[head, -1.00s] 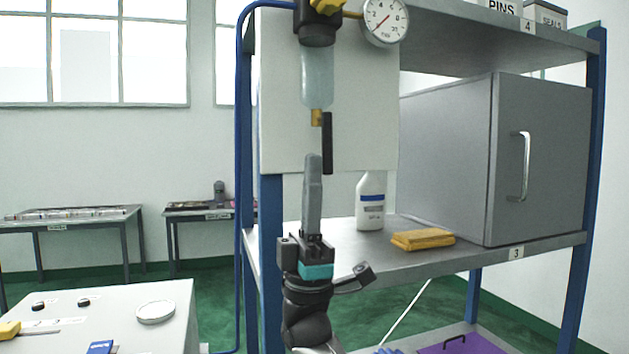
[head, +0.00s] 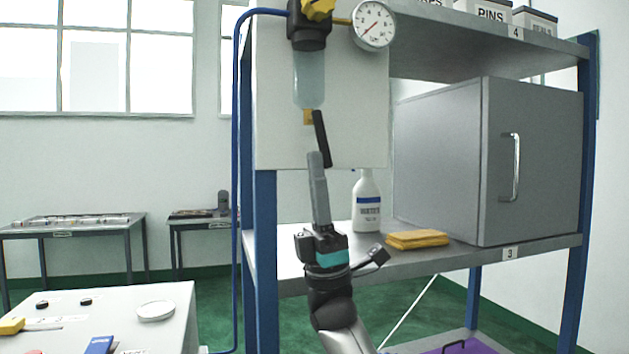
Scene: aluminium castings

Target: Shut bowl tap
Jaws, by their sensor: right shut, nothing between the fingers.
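The filter unit's clear bowl (head: 309,80) hangs in front of a pale panel at the upper middle. Under it is a small brass tap (head: 308,117) with a dark lever (head: 321,140). The lever points down, its lower end tilted a little to the right. My right gripper (head: 314,157) is shut and empty, its fingers pointing up. The fingertips overlap the lower left side of the lever in the picture; I cannot tell for certain whether they touch. My left gripper is out of view.
A pressure gauge (head: 374,25) sits right of the filter top. A white bottle (head: 367,204) and a yellow cloth (head: 417,239) are on the shelf, beside a grey cabinet (head: 443,160). A blue post (head: 264,220) stands left of my arm.

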